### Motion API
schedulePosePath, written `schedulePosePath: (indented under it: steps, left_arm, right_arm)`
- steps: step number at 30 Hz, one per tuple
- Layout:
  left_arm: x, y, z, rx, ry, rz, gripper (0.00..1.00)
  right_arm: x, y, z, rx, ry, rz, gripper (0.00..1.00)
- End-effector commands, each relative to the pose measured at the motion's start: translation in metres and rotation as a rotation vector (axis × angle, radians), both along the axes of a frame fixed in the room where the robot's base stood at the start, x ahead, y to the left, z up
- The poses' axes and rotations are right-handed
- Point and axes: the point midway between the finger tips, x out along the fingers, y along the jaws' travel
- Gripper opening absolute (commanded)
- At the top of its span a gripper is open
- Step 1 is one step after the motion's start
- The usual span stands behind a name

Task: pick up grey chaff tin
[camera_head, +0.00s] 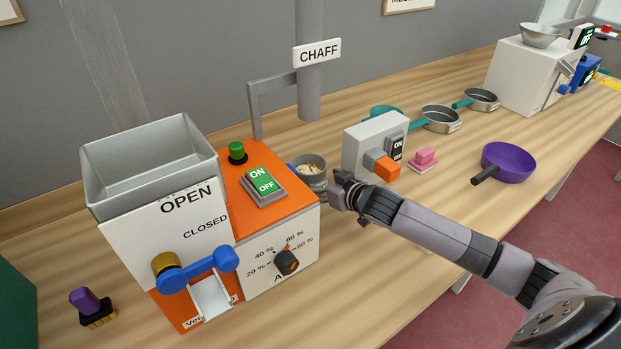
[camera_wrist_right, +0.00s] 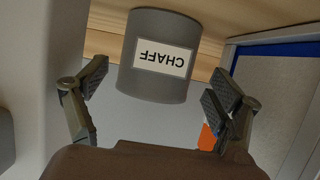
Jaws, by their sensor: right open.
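The grey chaff tin (camera_head: 310,178) stands on the table at the right side of the orange machine, with pale chaff visible in its open top. In the right wrist view the tin (camera_wrist_right: 150,88) shows a white CHAFF label, upside down in the picture. My right gripper (camera_head: 340,190) is beside the tin and partly covers it in the head view. In the wrist view the gripper (camera_wrist_right: 155,92) is open, one finger to each side of the tin, with gaps between. The tin is ahead of the palm. My left gripper is not in view.
The orange and white machine (camera_head: 270,222) stands left of the tin. A white switch box (camera_head: 365,145) with an orange block is close on the right. Sieves (camera_head: 441,120) and a purple pan (camera_head: 509,162) lie farther right.

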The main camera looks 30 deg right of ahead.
Motion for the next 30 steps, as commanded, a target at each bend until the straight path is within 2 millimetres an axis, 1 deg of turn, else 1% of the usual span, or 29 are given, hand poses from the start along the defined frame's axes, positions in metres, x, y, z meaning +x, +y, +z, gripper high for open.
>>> schedulePosePath:
  steps: [4, 9, 13, 20, 30]
  left_arm:
    - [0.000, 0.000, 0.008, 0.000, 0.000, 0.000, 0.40]
    - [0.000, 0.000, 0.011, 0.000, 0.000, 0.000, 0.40]
    - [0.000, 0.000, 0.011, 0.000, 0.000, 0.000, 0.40]
    - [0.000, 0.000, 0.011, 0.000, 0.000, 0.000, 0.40]
    - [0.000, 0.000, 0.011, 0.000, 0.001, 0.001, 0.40]
  right_arm:
    - [0.016, 0.000, -0.009, 0.001, 0.001, -0.002, 0.86]
    - [0.033, 0.003, -0.018, 0.000, 0.000, 0.000, 0.86]
    - [0.038, 0.004, -0.021, -0.001, 0.000, 0.000, 0.86]
    - [0.038, 0.003, -0.022, -0.001, 0.001, 0.000, 0.85]
    - [0.038, 0.003, -0.022, -0.001, 0.001, 0.000, 0.63]
